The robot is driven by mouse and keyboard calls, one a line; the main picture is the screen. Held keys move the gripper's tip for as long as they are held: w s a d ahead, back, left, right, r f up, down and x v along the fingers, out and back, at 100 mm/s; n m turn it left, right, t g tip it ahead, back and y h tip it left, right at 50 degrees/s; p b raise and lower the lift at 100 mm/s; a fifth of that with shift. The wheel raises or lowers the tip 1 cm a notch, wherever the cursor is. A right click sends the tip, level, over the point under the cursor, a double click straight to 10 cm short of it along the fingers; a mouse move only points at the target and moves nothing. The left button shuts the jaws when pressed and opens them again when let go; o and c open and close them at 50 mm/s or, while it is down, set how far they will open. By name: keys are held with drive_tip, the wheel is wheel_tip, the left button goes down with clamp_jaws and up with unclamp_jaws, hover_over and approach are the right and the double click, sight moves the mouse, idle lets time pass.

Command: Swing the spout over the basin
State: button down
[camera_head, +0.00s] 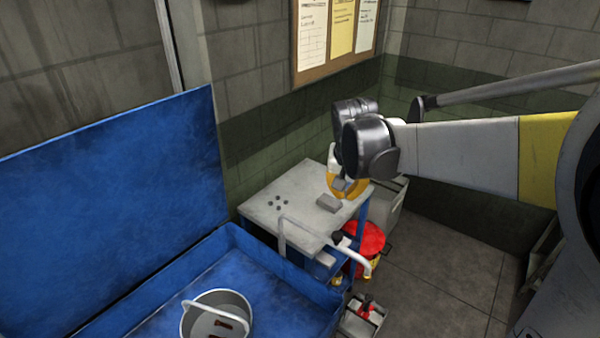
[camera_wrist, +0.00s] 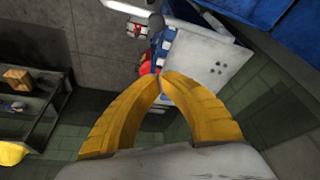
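The spout (camera_head: 325,240) is a pale bent pipe rising near the right end of the blue basin (camera_head: 262,240). Its outer end (camera_head: 368,268) hangs to the right, outside the basin, beside the small grey-topped table. My gripper (camera_head: 345,190) is over the far right part of that table, behind the spout and apart from it. In the wrist view my gripper (camera_wrist: 161,76) has its yellow fingers curving together with their tips meeting, and nothing shows between them.
A grey bucket (camera_head: 216,316) stands in the basin, whose blue lid (camera_head: 120,175) is raised behind it. A red bin (camera_head: 366,240) and a small tray (camera_head: 361,322) stand right of the table. Floor is open further right.

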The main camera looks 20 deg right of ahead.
drive_tip(key=shift+d+f, duration=0.1)
idle(0.3)
wheel_tip(320, 180, down, 10)
drive_tip(key=b, duration=0.3)
drive_tip(key=shift+s, duration=0.2)
drive_tip(key=shift+a, duration=0.25)
